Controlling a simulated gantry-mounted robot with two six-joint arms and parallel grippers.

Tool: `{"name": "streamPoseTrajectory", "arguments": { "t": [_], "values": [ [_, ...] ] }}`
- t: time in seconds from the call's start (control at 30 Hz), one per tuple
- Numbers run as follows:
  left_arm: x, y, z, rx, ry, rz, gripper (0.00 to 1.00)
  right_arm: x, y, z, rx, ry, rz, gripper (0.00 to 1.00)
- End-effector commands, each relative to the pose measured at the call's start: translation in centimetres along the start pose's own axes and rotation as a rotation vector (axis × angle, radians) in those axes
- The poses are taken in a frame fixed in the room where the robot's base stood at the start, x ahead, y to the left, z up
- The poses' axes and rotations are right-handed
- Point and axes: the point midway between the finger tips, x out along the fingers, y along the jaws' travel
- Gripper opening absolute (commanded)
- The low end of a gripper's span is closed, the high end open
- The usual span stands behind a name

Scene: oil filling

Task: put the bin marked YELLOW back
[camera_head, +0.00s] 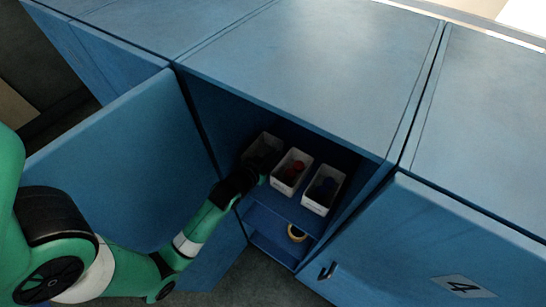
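Three pale bins stand side by side on the upper shelf of an open blue cabinet: a left bin (265,143) in shadow, a middle bin (286,187) with red items, and a right bin (315,205) with dark blue items. I see no readable YELLOW mark on any of them. My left gripper (258,172) reaches into the cabinet at the front of the left bin. It is dark against shadow, so I cannot tell whether its fingers are open or shut, or whether they touch the bin. The left bin's lower front is hidden behind it. My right gripper is out of view.
The cabinet door (130,150) stands open on the left, close beside my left arm. A lower shelf (270,248) holds a yellowish ring-shaped thing (296,233).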

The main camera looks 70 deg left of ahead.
Motion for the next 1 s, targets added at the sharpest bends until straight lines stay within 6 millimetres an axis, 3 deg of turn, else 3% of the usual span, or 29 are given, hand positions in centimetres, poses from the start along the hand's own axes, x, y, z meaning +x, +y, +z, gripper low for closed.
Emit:
{"name": "streamPoseTrajectory", "arguments": {
  "t": [0.07,0.27,0.6,0.77,1.0],
  "values": [
    [0.1,0.0,0.3,0.0,0.0,0.0,0.0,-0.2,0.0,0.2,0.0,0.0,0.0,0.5],
    [0.1,0.0,0.2,0.0,0.0,0.0,0.33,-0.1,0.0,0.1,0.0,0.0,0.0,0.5],
    [-0.2,0.0,-0.2,0.0,0.0,0.0,0.33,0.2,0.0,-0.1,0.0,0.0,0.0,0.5],
    [-2.8,0.0,-0.1,0.002,-0.002,0.0,0.33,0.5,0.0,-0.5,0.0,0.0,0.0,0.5],
    [-8.7,0.0,0.0,0.001,-0.003,0.001,0.33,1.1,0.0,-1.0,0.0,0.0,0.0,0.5]
  ]
}}
